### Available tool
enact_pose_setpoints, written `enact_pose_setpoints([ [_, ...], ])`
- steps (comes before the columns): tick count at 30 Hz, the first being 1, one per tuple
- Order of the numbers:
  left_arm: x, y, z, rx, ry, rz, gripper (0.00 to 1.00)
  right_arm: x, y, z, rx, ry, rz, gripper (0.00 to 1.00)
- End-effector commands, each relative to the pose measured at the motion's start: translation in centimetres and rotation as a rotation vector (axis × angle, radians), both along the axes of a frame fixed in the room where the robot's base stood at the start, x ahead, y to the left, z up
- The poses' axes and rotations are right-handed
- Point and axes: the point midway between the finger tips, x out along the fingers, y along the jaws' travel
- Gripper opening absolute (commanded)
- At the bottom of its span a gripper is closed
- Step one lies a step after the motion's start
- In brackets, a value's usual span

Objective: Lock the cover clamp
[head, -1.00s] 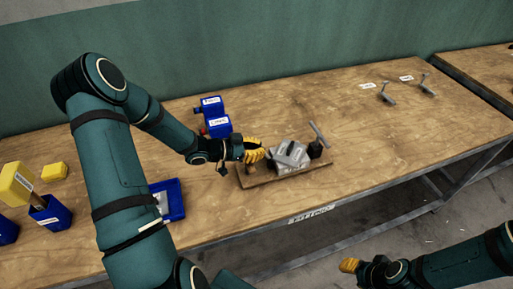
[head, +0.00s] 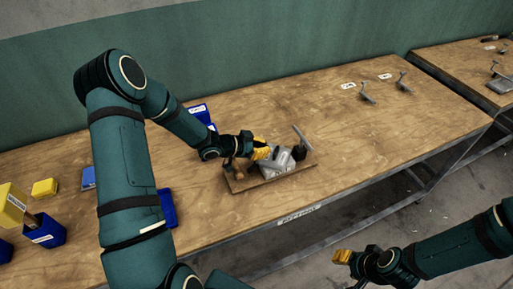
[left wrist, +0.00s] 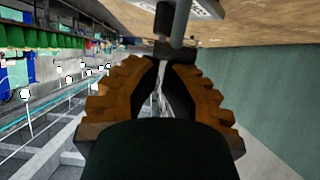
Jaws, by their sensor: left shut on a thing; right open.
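A grey metal press (head: 276,163) with a block-like cover sits on a wooden board (head: 240,187) on the workbench. A grey T-shaped handle (head: 300,136) rises at its right, beside a dark round part (head: 299,153). My left gripper (head: 263,152), with yellow fingers, is shut at the upper left of the press. In the left wrist view its fingers (left wrist: 160,78) close around a thin grey piece, apparently part of the cover clamp; most of it is hidden. My right gripper (head: 341,257) is open and empty, low in front of the bench, away from the press.
Blue bins (head: 198,110) stand behind my left arm, and a blue tray (head: 168,208) lies partly behind it. Yellow blocks (head: 45,188) are at far left. Two small grey clamps (head: 367,97) with labels stand at the back right. The bench right of the board is clear.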

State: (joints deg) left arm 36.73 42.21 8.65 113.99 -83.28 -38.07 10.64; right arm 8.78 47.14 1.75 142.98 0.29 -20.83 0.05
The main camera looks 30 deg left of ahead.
Motion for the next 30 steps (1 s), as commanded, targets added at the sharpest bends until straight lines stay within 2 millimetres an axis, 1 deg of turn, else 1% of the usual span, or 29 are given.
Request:
enact_pose_setpoints([
  [8, -0.1, 0.1, -0.2, 0.003, 0.006, 0.003, 0.0, 0.0, 0.0, 0.1, 0.0, 0.0, 0.0, 0.47],
  [21, 0.0, 0.1, 1.6, 0.001, 0.003, 0.002, 0.0, 0.0, 0.0, 1.5, 0.0, 0.0, 0.0, 0.47],
  [30, 0.0, 0.1, 1.5, 0.001, 0.002, 0.001, 0.0, 0.0, 0.0, 1.5, 0.0, 0.0, 0.0, 0.47],
])
